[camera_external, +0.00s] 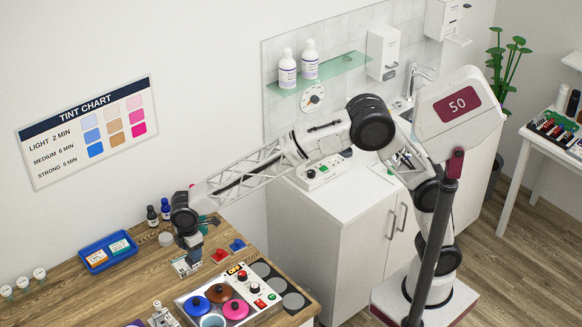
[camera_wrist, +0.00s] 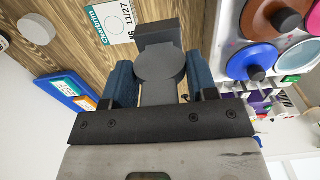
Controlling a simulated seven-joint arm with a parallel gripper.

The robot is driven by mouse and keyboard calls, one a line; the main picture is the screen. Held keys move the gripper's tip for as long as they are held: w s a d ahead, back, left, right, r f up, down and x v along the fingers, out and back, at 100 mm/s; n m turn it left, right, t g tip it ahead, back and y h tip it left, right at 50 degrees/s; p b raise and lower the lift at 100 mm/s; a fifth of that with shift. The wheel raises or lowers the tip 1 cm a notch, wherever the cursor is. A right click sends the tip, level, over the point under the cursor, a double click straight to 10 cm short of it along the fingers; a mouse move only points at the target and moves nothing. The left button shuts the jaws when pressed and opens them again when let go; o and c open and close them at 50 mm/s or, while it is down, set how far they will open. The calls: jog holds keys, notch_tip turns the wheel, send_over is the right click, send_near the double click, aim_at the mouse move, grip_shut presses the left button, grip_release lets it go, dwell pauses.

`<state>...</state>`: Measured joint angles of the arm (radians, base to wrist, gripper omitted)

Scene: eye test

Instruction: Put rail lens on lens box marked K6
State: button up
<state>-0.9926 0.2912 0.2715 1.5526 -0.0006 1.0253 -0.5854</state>
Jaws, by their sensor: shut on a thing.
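My gripper (camera_external: 190,254) points down over the wooden table in the external view. In the wrist view its two blue fingers (camera_wrist: 160,82) are shut on a dark grey piece with a round disc and a block at its far end, apparently the rail lens (camera_wrist: 160,64). A white box label (camera_wrist: 112,20) reads "Clearbrim" and "11/27", with a partly hidden mark ending in 6. It lies just beyond the held piece. In the external view a pale box (camera_external: 182,267) sits just below my gripper. Whether the piece touches the box, I cannot tell.
A blue tray (camera_external: 84,248) holds boxes with orange and teal labels. A tinting unit (camera_external: 262,308) with coloured lids stands to the right of my gripper. Red (camera_external: 219,256) and blue (camera_external: 237,245) pieces, dark bottles (camera_external: 152,217) and a grey disc (camera_external: 166,239) are close by.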

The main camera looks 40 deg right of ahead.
jog(key=s+d+f, duration=0.1)
jog(key=s+d, duration=0.1)
jog(key=d, duration=1)
jog(key=shift+f, duration=0.2)
jog(key=shift+w, duration=0.1)
send_over(183, 263)
jog(key=f, duration=0.1)
jog(key=shift+f, duration=0.25)
dwell(0.4)
jog(key=shift+f, duration=0.1)
jog(key=shift+f, duration=1.65)
jog(key=shift+f, duration=0.15)
jog(key=o, duration=1)
